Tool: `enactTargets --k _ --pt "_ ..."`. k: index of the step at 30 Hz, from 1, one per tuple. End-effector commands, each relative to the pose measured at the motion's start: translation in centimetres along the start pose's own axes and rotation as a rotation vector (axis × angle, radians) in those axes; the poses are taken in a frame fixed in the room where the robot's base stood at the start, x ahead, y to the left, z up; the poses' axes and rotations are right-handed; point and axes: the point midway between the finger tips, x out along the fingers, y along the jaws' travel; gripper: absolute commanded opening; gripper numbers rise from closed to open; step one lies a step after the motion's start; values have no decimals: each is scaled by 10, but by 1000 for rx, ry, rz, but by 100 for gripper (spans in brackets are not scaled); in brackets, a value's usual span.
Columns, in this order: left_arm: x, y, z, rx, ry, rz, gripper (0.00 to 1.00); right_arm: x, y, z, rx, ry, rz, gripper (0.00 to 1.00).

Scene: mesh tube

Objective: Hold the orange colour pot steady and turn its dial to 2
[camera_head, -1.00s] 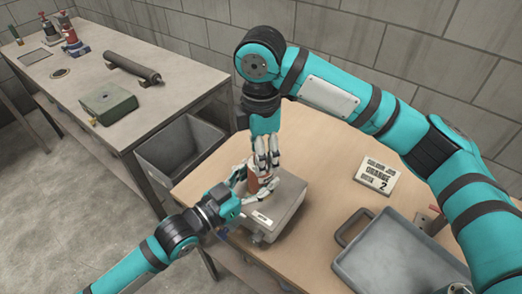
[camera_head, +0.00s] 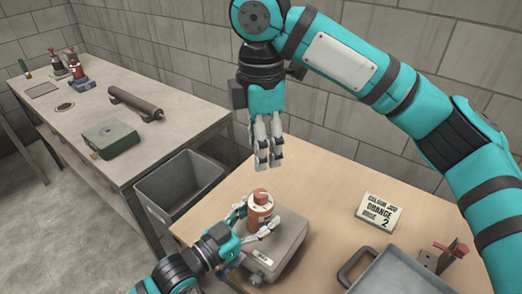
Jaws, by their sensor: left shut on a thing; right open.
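The orange pot (camera_head: 257,223) stands upright on a grey box-shaped stand (camera_head: 287,248) on the wooden table. My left gripper (camera_head: 259,218) is shut on the pot's body, with fingers on either side. My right gripper (camera_head: 267,163) is open and empty, pointing down above the pot and clear of it.
A grey tray (camera_head: 405,268) with a handle lies at the front right, beside a red-handled item (camera_head: 455,250). A dark bin (camera_head: 180,185) stands left of the table. A side bench (camera_head: 150,85) holds a green box (camera_head: 110,138), a roller (camera_head: 135,103) and several pots.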

Motion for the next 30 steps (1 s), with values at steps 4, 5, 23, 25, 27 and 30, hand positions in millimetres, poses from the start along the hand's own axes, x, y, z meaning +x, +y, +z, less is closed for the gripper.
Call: enactTargets --k 4,5,23,25,27,30 --pt "0 0 0 0 -1 0 16 0 0 0 -1 0 0 51" --pt "0 0 0 0 -1 0 16 0 0 0 -1 0 0 51" --pt "-2 0 0 0 -1 0 80 0 0 0 -1 0 0 51" --pt "-8 0 1 -1 -2 -1 80 0 0 0 0 0 0 51" --pt "-18 0 2 0 -3 -1 80 0 0 0 0 0 0 51" --pt "-39 0 2 0 -6 0 80 0 0 0 0 0 0 51"
